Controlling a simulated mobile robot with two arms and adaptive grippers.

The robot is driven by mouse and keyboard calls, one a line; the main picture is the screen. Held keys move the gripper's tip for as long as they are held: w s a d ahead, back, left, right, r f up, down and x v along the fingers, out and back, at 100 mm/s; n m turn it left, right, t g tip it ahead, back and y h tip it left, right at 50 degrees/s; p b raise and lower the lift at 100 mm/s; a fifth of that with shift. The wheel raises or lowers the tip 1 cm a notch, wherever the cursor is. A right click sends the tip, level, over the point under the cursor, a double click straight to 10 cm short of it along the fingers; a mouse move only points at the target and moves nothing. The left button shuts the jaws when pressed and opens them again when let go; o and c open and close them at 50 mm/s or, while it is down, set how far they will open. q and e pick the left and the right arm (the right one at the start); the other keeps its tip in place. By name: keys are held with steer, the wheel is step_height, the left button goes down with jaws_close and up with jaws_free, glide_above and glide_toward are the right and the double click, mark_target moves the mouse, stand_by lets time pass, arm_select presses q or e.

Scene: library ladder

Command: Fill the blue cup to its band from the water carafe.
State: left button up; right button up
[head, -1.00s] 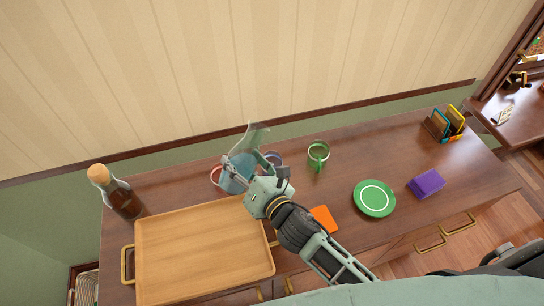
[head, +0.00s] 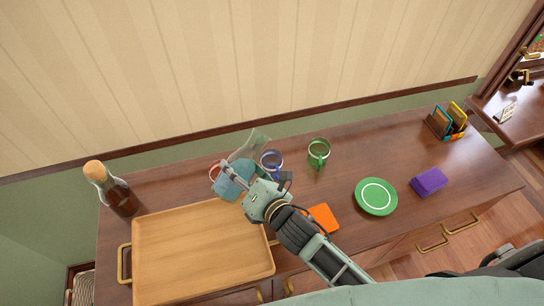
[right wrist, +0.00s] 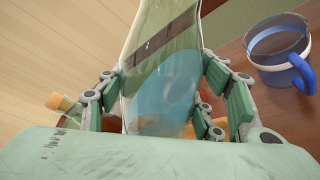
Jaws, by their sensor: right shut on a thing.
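The blue cup (head: 271,161) stands upright on the dark wooden counter. It also shows at the upper right of the right wrist view (right wrist: 276,48), with its blue handle and a pale band; I cannot tell how much water is inside. My right gripper (head: 244,182) is shut on the glass water carafe (head: 254,146), just left of the cup. The carafe (right wrist: 160,90) holds bluish water in its lower part and leans a little to the right in the head view. No stream shows. My left gripper is not in view.
A red cup (head: 215,168) is partly hidden behind the carafe. A green cup (head: 319,150) stands right of the blue cup. A wooden tray (head: 200,250), corked bottle (head: 120,197), orange mat (head: 324,217), green plate (head: 376,197) and purple block (head: 429,181) surround them.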

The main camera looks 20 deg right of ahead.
steer(key=shift+a, duration=0.2)
steer(key=shift+r+m, duration=0.15)
steer(key=shift+m, duration=0.15)
steer(key=shift+a, duration=0.1)
stand_by(0.3)
steer(key=shift+s+r+m+y, duration=0.1)
steer(key=shift+r+m+y, duration=0.05)
steer(key=shift+m+y, duration=0.15)
steer(key=shift+r+p, duration=0.15)
steer(key=shift+p, duration=0.15)
steer(key=shift+s+a+f+m+g+b, duration=0.15)
steer(key=shift+f+m+g+b, duration=0.25)
steer(key=shift+f+m+b, duration=0.45)
stand_by(0.7)
steer(key=shift+r, duration=0.15)
steer(key=shift+w+d+r+m+y+p, duration=0.1)
steer(key=shift+w+d+m+y+p, duration=0.3)
steer(key=shift+m+p, duration=0.35)
stand_by(1.3)
steer(key=shift+p, duration=0.35)
stand_by(2.0)
